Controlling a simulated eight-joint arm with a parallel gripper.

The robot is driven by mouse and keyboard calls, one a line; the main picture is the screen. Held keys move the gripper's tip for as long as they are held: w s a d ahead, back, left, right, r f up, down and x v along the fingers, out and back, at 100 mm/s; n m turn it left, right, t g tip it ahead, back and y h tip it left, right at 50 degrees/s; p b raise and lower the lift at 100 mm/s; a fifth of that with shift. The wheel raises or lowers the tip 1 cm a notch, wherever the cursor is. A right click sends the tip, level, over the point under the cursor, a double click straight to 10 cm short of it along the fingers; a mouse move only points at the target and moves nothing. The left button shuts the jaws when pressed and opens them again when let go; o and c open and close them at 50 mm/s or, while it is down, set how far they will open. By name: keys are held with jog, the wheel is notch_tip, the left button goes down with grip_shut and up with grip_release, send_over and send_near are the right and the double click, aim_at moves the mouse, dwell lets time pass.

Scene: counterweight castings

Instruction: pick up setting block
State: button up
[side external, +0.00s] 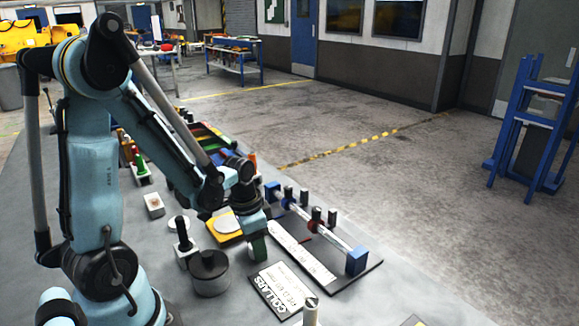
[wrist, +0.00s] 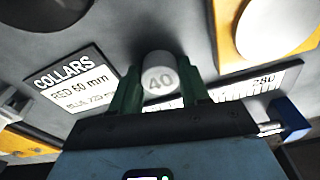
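The setting block (wrist: 160,78) shows in the wrist view as a pale, round-topped piece marked "40". My gripper (wrist: 160,92) has its two green fingers on either side of it, with no clear gap, so it looks shut on the block. In the side view my gripper (side external: 257,247) points down low over the grey table, beside the collar label. The block is hidden there behind the fingers, and whether it touches the table cannot be told.
A collars label plate (side external: 283,288) lies close to my gripper. To the right is a dark fixture with a rod, collars and a blue end block (side external: 356,262). A dark round weight (side external: 209,273) stands left. A yellow plate (side external: 224,228) with a pale disc lies behind.

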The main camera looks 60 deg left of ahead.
jog(key=c, duration=0.5)
jog(key=shift+r, duration=0.15)
